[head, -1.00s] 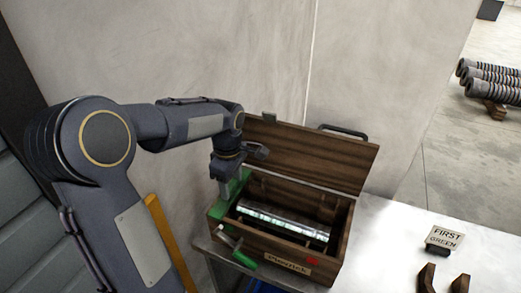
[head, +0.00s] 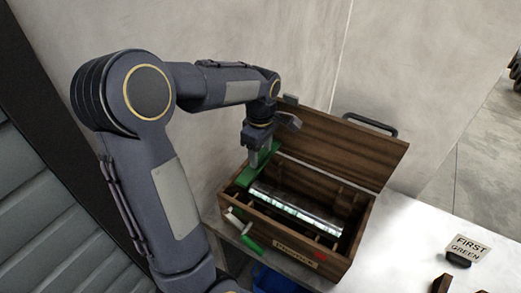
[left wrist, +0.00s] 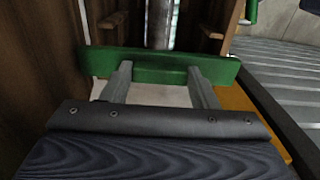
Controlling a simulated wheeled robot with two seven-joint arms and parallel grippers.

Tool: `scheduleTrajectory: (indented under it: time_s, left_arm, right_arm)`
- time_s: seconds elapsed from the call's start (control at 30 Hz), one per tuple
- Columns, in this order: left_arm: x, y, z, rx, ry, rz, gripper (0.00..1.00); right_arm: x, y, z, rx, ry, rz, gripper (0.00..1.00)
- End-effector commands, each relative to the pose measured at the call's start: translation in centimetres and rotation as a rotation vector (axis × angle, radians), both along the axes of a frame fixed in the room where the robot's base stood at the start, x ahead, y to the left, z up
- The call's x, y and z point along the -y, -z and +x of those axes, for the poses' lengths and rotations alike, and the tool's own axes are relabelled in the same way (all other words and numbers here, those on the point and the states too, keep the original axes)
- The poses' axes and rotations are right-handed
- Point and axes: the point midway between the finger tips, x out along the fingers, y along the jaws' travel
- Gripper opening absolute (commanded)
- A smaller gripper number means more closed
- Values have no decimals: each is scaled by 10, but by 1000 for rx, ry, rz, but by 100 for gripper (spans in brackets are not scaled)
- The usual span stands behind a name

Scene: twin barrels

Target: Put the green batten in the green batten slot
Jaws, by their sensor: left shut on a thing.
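The green batten (head: 258,166) is a flat green bar lying along the left end of the open wooden box (head: 295,245). My left gripper (head: 258,158) comes down on it from above and is shut on it. In the left wrist view the batten (left wrist: 160,65) spans crosswise past both fingers of my left gripper (left wrist: 160,78). It is at or just above the box's rim; I cannot tell whether it touches. I cannot make out the green batten slot. My right gripper is not in view.
A shiny cylinder (head: 295,212) lies inside the box. The lid (head: 340,155) stands open behind. A green-handled crank (head: 245,233) sticks out at the front left. A "FIRST GREEN" sign (head: 468,248) stands on the pale table (head: 405,240), which is clear between sign and box.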

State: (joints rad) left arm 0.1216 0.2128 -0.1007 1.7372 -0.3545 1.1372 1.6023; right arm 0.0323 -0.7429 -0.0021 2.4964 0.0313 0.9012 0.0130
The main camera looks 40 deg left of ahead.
Motion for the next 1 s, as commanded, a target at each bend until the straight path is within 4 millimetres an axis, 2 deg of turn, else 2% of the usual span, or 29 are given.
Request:
scheduleTrajectory:
  time_s: [0.6,1.0]
  left_arm:
    - [0,53,0,-1,0,0,31]
    - [0,56,0,0,0,0,31]
  right_arm:
    - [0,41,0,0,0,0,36]
    - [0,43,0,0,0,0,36]
